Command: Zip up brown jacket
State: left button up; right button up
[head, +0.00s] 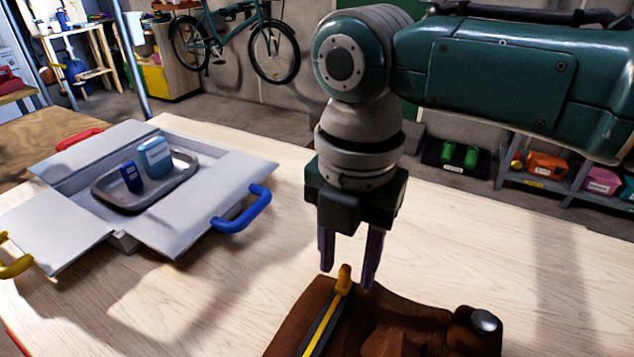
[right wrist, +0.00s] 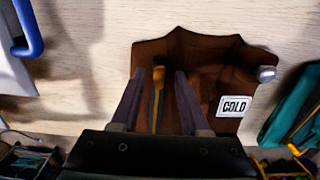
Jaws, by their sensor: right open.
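The brown jacket (head: 390,321) lies on the table at the bottom of the head view, partly cut off by the frame edge. An orange-yellow zipper pull (head: 344,279) sits at one end of the yellow and grey zipper strip (head: 322,325). My right gripper (head: 348,275) points down at the pull, fingers open. In the right wrist view the pull (right wrist: 158,76) appears between the fingers, nearer the left one; contact cannot be told. My left gripper is not in view.
A grey open-flapped box (head: 190,226) with coloured handles stands left on the table. A metal tray (head: 170,184) in it holds two blue items. A silver round knob (head: 485,320) is at the jacket's right side. The table right of the jacket is clear.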

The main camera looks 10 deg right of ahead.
aim_at(347, 265)
notch_tip(347, 265, up, 10)
jog(key=p, duration=0.1)
dwell(0.4)
